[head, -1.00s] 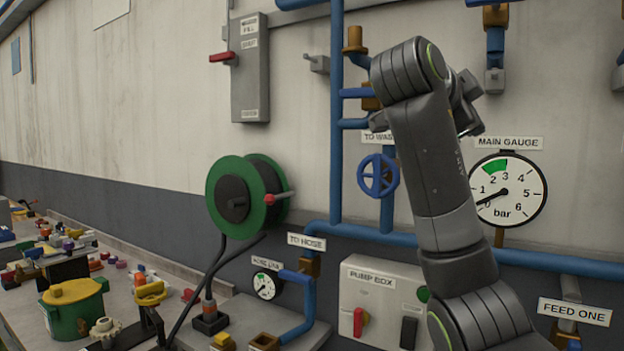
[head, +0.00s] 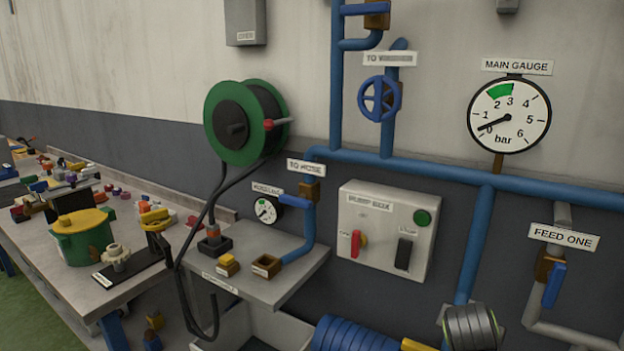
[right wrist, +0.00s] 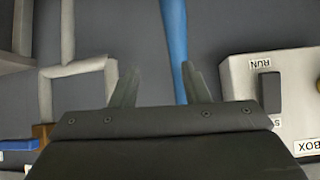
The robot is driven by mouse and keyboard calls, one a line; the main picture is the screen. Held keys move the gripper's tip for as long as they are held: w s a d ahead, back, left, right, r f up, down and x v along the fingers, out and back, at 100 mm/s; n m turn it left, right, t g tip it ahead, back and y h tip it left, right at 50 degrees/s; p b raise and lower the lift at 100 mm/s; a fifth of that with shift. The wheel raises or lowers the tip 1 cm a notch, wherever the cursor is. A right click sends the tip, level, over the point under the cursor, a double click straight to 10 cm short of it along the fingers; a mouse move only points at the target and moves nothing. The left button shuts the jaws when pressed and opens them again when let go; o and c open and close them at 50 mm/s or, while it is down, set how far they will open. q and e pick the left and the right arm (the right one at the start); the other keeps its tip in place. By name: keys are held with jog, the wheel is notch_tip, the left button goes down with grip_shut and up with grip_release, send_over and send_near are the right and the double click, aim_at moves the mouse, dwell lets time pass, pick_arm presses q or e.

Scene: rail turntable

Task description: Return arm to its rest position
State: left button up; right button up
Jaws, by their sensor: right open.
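A blue pipe (right wrist: 175,45) runs behind the fingers. The pump box (right wrist: 240,75) stands to the right in that view, upside down. My left gripper is not in view.
The pump box (head: 376,215), main gauge (head: 509,115) and blue valve wheel (head: 379,98) are on the wall. A green hose reel (head: 222,122) hangs above a small shelf (head: 300,262). A cluttered bench (head: 85,287) runs along the left.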

jog(key=s+f+n+g+y, duration=0.2)
jog(key=s+f+n, duration=0.2)
jog(key=s+f, duration=1.15)
jog(key=s+a+f+n+g+y, duration=0.1)
jog(key=s+f+n+g+y, duration=0.15)
jog(key=s, duration=1.65)
notch_tip(320, 180, down, 26)
jog(key=d+g, duration=0.1)
jog(key=d, duration=0.1)
jog(key=s+a+f+g, duration=0.1)
jog(key=s+f, duration=1.3)
jog(key=s, duration=0.1)
jog(key=shift+a, duration=0.4)
jog(key=shift+f+n, duration=0.1)
jog(key=shift+n, duration=0.15)
